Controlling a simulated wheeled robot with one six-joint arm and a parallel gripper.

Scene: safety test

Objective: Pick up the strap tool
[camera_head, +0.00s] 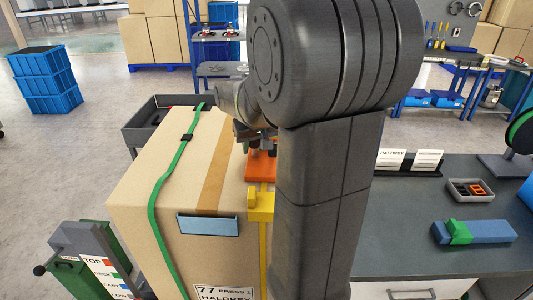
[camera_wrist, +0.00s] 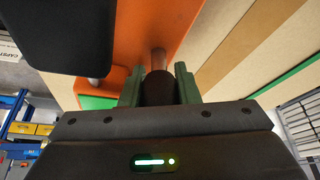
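The strap tool, an orange body (camera_head: 261,167) with dark parts, is on top of a large cardboard box (camera_head: 170,160), partly hidden by my arm. In the wrist view its orange body (camera_wrist: 160,28) fills the upper middle, with a metal rod and a dark round handle (camera_wrist: 158,90). My gripper (camera_wrist: 159,82) has its two green fingers close on either side of that handle, with little or no gap, and looks shut on it. In the head view my gripper is mostly hidden behind my arm. I cannot tell whether the tool is lifted off the box.
A green strap (camera_head: 160,185) crosses the box. A yellow piece (camera_head: 261,205) hangs at the box's front edge, beside a blue label holder (camera_head: 208,224). A grey bench (camera_head: 430,260) at right holds a blue block (camera_head: 485,231) and a small tray (camera_head: 470,197).

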